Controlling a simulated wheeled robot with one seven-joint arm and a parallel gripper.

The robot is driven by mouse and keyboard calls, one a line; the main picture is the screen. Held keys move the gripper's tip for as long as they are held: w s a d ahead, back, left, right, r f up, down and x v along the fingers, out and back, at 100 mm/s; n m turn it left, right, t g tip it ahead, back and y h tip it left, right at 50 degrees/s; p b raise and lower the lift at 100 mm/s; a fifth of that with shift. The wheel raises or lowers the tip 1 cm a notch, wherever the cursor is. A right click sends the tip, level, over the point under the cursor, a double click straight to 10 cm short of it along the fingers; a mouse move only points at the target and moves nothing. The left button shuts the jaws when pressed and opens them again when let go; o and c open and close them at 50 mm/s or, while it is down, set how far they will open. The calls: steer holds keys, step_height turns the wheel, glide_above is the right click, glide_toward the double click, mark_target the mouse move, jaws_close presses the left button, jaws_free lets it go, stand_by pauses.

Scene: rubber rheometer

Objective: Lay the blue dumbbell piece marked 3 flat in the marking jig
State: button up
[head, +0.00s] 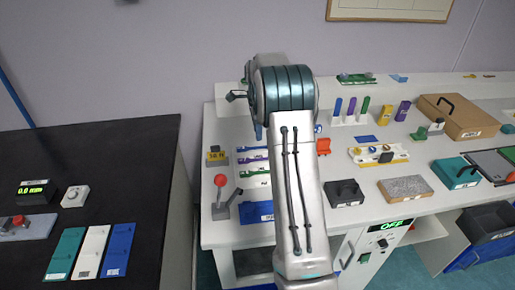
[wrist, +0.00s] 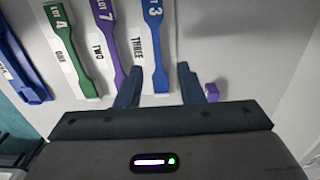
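The blue dumbbell piece marked 3 (wrist: 154,30) lies on a pale surface beside a label reading THREE, at the top middle of the wrist view. My gripper (wrist: 158,70) is open in that view, one finger on each side of the blue piece's near end. No contact with the piece shows, and its height above the piece cannot be told. In the head view my arm hides the gripper and part of the dumbbell row. A white fixture with yellow parts (head: 365,157) right of my arm may be the marking jig; I cannot tell for certain.
A purple dumbbell marked 7 (wrist: 104,25) and a green one marked 4 (wrist: 70,50) lie left of the blue piece. A small purple block (wrist: 212,91) is beside the right finger. A red-knobbed lever (head: 221,182), black box (head: 345,192) and grey slab (head: 407,188) stand nearby.

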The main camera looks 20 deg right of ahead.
mark_target(257, 147)
steer(key=f, duration=0.5)
steer(key=shift+s+a+f+p, duration=0.15)
steer(key=shift+a+p, duration=0.05)
steer(key=shift+p, duration=0.2)
jaws_close()
